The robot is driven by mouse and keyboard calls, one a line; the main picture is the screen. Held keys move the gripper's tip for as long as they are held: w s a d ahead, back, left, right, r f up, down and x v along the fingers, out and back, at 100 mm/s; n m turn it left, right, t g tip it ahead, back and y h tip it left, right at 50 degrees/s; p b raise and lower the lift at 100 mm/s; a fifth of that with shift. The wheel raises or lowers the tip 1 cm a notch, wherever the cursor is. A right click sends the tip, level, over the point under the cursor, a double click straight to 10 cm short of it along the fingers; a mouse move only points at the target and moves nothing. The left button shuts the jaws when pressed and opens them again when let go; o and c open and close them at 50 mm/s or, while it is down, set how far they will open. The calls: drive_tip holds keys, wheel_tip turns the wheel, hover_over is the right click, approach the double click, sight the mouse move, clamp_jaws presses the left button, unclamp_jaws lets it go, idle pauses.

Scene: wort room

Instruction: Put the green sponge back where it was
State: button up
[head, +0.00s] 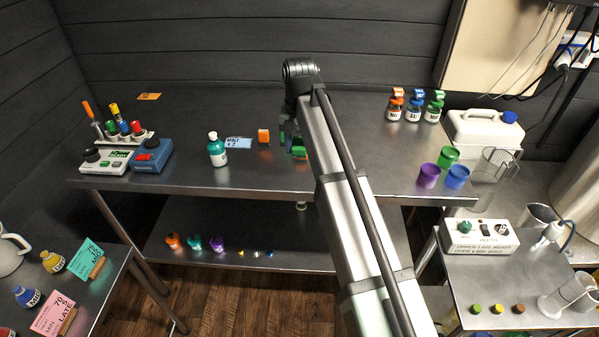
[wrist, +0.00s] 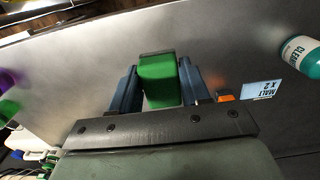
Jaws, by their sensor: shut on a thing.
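The green sponge (wrist: 158,80) is a green block between the two blue fingers of my gripper (wrist: 160,84) in the wrist view. The fingers are shut on its sides. In the head view a bit of the green sponge (head: 299,150) shows beside my arm, over the middle of the upper steel table, and my gripper (head: 292,143) is mostly hidden behind the arm. I cannot tell whether the sponge touches the tabletop.
A teal-labelled bottle (head: 217,150), a blue card (head: 238,143) and an orange block (head: 263,136) stand left of my gripper on the steel table (head: 340,110). Small labelled bottles (head: 414,108) and coloured cups (head: 447,158) stand right. The tabletop behind my gripper is clear.

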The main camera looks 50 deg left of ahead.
sight(299, 144)
wheel_tip(299, 144, down, 9)
drive_tip(key=shift+r, duration=0.1)
idle(0.4)
drive_tip(key=o, duration=1)
drive_tip(key=shift+f, duration=0.2)
wheel_tip(299, 144, up, 12)
drive_tip(key=shift+r, duration=0.2)
